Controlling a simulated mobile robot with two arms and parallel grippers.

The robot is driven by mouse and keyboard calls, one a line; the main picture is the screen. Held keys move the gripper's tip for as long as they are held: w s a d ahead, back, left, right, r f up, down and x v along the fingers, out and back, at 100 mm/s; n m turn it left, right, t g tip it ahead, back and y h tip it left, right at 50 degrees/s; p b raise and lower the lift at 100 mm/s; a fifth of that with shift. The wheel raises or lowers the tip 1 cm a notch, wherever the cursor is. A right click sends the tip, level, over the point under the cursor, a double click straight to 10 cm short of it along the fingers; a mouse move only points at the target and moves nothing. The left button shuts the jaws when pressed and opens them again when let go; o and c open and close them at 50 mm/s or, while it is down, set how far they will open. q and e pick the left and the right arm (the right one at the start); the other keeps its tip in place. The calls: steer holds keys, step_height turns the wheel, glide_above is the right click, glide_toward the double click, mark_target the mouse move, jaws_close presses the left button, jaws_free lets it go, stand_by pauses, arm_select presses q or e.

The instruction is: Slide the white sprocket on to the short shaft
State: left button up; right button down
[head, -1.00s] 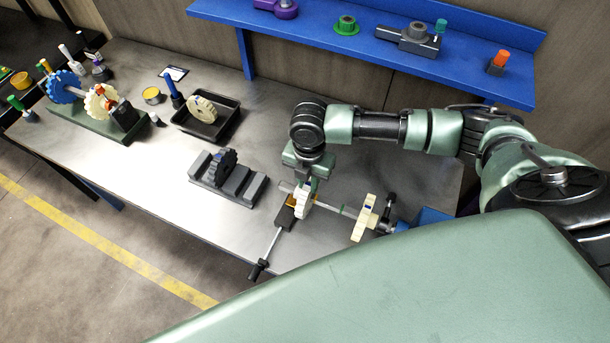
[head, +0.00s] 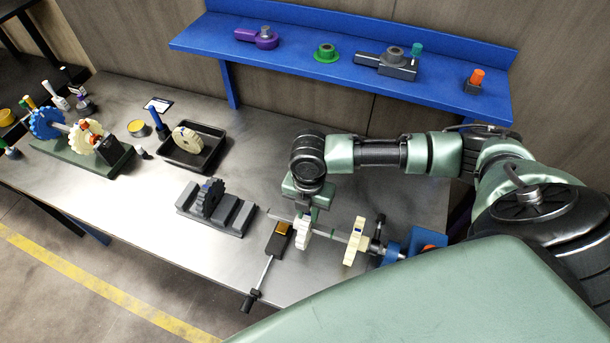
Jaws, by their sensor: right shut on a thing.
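My right gripper (head: 306,213) points down and is shut on a white sprocket (head: 303,231). A grey shaft (head: 335,234) shows on both sides of this sprocket, its free end to the left; the sprocket looks to be around it, though the gripper hides the hub. Another white sprocket (head: 356,235) stands further right on the same shaft, apart from the held one, near a blue support (head: 392,252). My left gripper is not in view.
A black-handled tool (head: 264,270) lies just left of the held sprocket. A black tray (head: 210,157) holds another white sprocket (head: 187,137). A green stand (head: 75,158) carries blue and white sprockets. A blue shelf (head: 300,65) runs behind.

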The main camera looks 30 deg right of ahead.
steer(key=shift+s+d, duration=0.8)
steer(key=shift+s, duration=0.25)
steer(key=shift+s+d, duration=0.8)
steer(key=shift+s, duration=0.2)
steer(key=c, duration=1.2)
jaws_free()
steer(key=shift+w+r, duration=0.1)
steer(key=shift+r, duration=0.45)
step_height(320, 180, up, 7)
steer(key=b, duration=0.2)
steer(key=shift+f, duration=0.15)
